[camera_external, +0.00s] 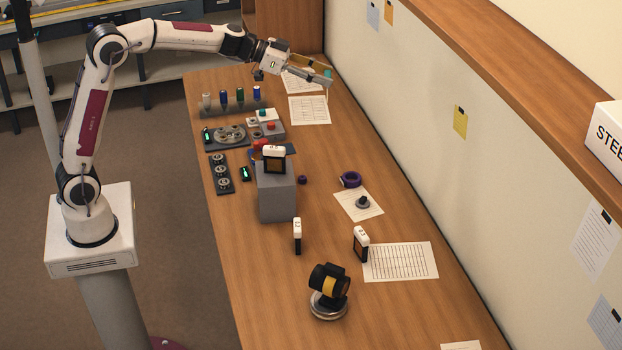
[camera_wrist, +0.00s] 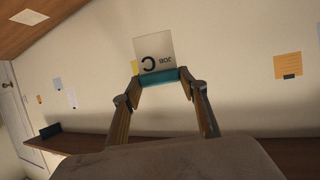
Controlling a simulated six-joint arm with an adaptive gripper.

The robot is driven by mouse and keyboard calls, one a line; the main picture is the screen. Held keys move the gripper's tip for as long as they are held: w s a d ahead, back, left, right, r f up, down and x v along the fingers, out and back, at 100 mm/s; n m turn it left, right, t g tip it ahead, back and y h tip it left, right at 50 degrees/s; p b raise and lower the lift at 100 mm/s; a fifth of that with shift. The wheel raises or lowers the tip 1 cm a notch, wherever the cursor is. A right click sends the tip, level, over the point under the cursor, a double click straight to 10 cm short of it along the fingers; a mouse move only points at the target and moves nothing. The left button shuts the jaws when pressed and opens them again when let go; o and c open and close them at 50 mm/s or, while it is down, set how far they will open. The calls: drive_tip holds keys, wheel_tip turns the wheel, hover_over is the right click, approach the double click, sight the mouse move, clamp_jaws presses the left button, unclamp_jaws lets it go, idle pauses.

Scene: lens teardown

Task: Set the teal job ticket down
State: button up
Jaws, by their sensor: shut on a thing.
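The teal job ticket shows in the wrist view as a teal base (camera_wrist: 159,76) with a pale card (camera_wrist: 155,50) standing up from it; the lettering on the card is mirrored or turned. My gripper (camera_wrist: 161,80) is shut on the teal base, one fingertip at each end. In the external view my gripper (camera_external: 326,80) is stretched out over the far end of the wooden bench, near the wall. A small teal patch of the ticket (camera_external: 328,73) shows at the fingertips there. It appears held above the bench; the exact height is hard to tell.
Printed sheets (camera_external: 310,111) lie on the bench below and near my gripper. Colored bottles in a rack (camera_external: 231,113) and small devices stand along the left edge. A grey block (camera_external: 277,200) stands mid-bench. A lens on a round stand (camera_external: 328,306) is at the near end.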

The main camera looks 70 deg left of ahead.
drive_tip(key=w+a+f+m+g+h, duration=0.1)
drive_tip(key=w+a+f+m+h, duration=0.3)
drive_tip(key=a+f, duration=0.6)
drive_tip(key=s+a+f+g, duration=0.1)
drive_tip(key=a+f, duration=0.4)
drive_tip(key=f, duration=0.3)
drive_tip(key=s+a+f+m+g+h, duration=0.1)
drive_tip(key=s+a+f, duration=0.1)
drive_tip(key=a+f, duration=0.3)
wheel_tip(320, 180, down, 3)
drive_tip(key=shift+s+m+h, duration=0.15)
drive_tip(key=shift+m+h, duration=0.15)
drive_tip(key=shift+f, duration=0.1)
wheel_tip(320, 180, down, 6)
drive_tip(key=shift+f, duration=0.15)
drive_tip(key=shift+f, duration=1.75)
drive_tip(key=shift+f, duration=0.15)
